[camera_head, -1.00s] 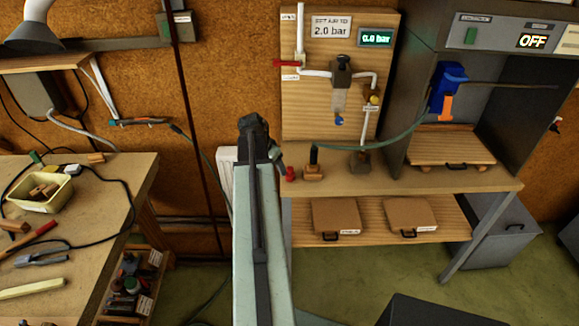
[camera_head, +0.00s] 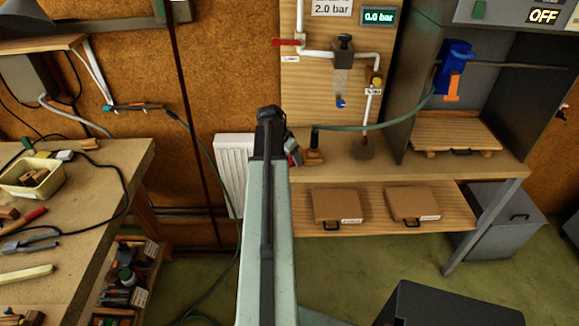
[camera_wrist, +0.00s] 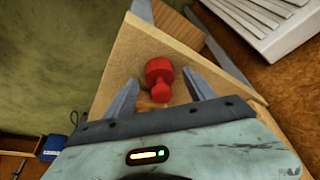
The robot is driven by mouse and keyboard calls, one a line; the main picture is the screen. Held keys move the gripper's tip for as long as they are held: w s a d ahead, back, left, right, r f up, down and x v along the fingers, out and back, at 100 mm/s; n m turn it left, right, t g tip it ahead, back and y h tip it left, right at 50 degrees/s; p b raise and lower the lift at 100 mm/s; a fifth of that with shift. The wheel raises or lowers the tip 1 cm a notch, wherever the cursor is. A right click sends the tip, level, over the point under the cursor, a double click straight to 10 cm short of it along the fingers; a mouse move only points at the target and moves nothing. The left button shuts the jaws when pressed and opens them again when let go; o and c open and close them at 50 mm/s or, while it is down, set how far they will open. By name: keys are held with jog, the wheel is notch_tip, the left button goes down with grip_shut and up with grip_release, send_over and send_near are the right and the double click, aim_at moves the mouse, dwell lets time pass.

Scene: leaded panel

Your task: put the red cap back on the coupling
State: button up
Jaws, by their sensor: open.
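The red cap (camera_wrist: 159,70) stands on the wooden bench top (camera_wrist: 125,62) in the wrist view, with a wide round part and a narrower knob towards me. My gripper (camera_wrist: 161,79) is open, one finger on each side of the cap, and no grip on it shows. In the head view my gripper (camera_head: 293,152) is at the bench's left end and hides the cap. A green hose (camera_head: 385,125) runs from the blue tool (camera_head: 453,68) to a dark upright fitting on a wooden block (camera_head: 314,158). I cannot tell which fitting is the coupling.
A pipe board (camera_head: 310,90) stands behind the bench, and a white radiator (camera_head: 233,165) is left of my arm. A grey booth (camera_head: 415,75) is at the right. A cluttered worktable (camera_head: 100,205) stands at the left. Two brown cases (camera_head: 338,204) lie on the lower shelf.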

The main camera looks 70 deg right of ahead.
jog(key=shift+f, duration=0.15)
grip_shut()
notch_tip(320, 180, up, 10)
jog(key=p, duration=1)
jog(key=shift+p, duration=0.35)
jog(key=s+a+r+m+g+p, duration=0.1)
jog(key=s+a+r+m+p, duration=0.3)
jog(key=a, duration=0.6)
jog(key=shift+r+m+g+y+p, duration=0.3)
jog(key=shift+r+m+y+p, duration=0.1)
jog(key=shift+r+p, duration=0.25)
